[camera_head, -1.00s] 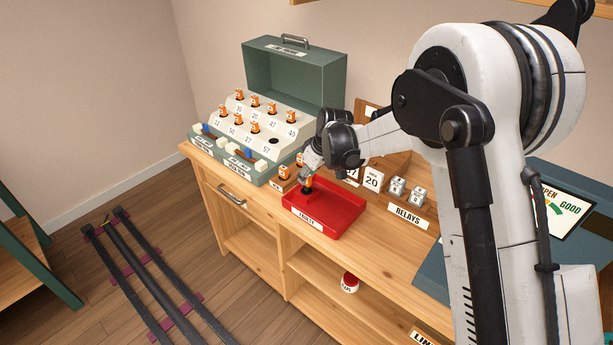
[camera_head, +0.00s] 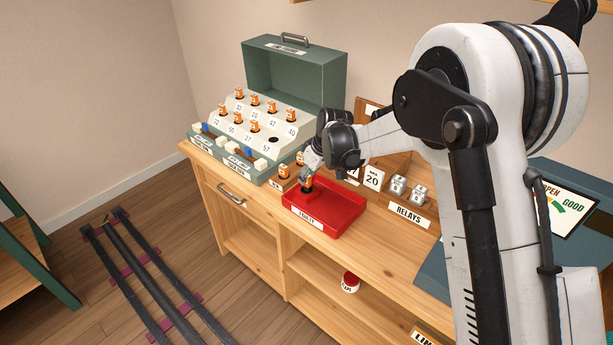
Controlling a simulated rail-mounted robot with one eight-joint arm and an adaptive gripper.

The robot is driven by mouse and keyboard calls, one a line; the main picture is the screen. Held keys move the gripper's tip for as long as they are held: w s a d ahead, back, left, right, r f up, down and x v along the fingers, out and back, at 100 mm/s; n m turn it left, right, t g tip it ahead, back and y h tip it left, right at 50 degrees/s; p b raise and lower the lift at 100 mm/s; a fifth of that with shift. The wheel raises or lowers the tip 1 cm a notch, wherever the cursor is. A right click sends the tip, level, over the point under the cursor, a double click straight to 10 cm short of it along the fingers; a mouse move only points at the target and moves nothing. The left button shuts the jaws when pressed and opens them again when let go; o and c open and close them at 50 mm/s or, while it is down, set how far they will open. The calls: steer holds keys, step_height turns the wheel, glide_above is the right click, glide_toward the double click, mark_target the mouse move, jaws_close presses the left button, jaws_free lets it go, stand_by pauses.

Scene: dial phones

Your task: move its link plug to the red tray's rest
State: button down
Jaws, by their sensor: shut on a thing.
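The red tray (camera_head: 338,219) with a white front label stands on the wooden counter. My gripper (camera_head: 307,180) is over the tray's left part, pointing down. It is shut on an orange link plug (camera_head: 308,184) with a dark lower end. The plug is upright at the tray's left side; whether it touches the tray or a rest there I cannot tell. The green case (camera_head: 296,77) behind holds several orange plugs (camera_head: 254,126) on a pale stepped panel. A dark empty socket (camera_head: 273,139) shows above the label 57.
Small orange plugs (camera_head: 284,170) stand in a wooden holder left of the tray. A relay rack (camera_head: 409,215) and a white card reading 20 (camera_head: 372,179) stand to its right. A red-lidded jar (camera_head: 350,282) sits on the shelf below.

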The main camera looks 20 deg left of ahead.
steer(key=shift+f+b, duration=0.6)
steer(key=shift+f, duration=0.3)
steer(key=c, duration=1.3)
jaws_free()
steer(key=shift+c, duration=0.2)
steer(key=shift+r, duration=0.2)
steer(key=shift+r+p, duration=1.4)
steer(key=shift+r, duration=2.2)
steer(key=shift+r, duration=0.1)
